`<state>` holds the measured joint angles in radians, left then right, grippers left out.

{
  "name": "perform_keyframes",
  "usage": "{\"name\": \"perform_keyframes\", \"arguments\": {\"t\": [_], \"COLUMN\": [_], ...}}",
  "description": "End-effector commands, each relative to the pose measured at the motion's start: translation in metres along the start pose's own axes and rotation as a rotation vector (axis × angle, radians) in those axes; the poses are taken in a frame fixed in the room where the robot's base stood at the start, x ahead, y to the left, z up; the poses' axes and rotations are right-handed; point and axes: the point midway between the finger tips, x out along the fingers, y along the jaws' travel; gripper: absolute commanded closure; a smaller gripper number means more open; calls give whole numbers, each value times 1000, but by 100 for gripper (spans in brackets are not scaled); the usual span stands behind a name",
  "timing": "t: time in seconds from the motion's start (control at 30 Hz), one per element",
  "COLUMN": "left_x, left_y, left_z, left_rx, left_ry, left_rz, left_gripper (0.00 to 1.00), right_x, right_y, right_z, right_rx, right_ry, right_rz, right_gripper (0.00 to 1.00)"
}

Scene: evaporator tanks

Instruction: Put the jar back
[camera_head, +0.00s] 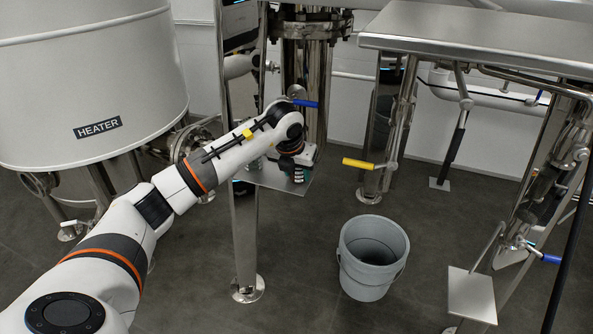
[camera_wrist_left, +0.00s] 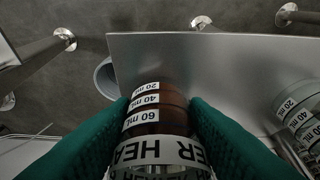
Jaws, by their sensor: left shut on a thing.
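The jar (camera_wrist_left: 158,102) is brown, with a white band lettered HEATER and ml marks. It sits between the green fingers of my left gripper (camera_wrist_left: 155,132) in the left wrist view, and the gripper is shut on it. In the head view, my left gripper (camera_head: 297,172) is over a small metal shelf (camera_head: 292,185) on the stand, and the arm hides the jar there. The shelf also shows in the left wrist view (camera_wrist_left: 225,70). I cannot tell whether the jar touches it. My right gripper is not in view.
A second, pale jar (camera_wrist_left: 300,110) with ml marks is at the right on the shelf. A grey bucket (camera_head: 373,258) stands on the floor. The heater tank (camera_head: 85,75) is at the left, and a steel table (camera_head: 480,35) at the upper right. Pipes and valves surround the shelf.

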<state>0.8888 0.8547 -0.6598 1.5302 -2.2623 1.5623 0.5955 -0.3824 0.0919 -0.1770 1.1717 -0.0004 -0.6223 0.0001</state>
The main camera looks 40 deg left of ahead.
Motion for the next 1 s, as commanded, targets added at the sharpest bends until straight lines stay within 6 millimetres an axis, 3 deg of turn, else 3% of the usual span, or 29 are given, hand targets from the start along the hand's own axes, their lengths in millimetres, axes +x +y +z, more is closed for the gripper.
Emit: {"name": "perform_keyframes", "arguments": {"t": [0.1, 0.13, 0.23, 0.63, 1.0], "left_x": [1, 1, 0, -8, -82], "left_y": [0, 0, 0, 0, 0], "left_z": [0, 0, 0, -1, -2], "left_rx": [0, 0, 0, 0, 1], "left_ry": [1, -1, -1, 2, 3], "left_rz": [1, 0, 0, 1, 0], "left_gripper": [95, 53, 37, 36, 36], "right_x": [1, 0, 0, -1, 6], "right_y": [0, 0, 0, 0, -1], "right_z": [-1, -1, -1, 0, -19], "right_rx": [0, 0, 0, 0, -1], "right_ry": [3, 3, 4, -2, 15], "right_rz": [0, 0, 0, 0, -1], "right_gripper": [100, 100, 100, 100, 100]}}
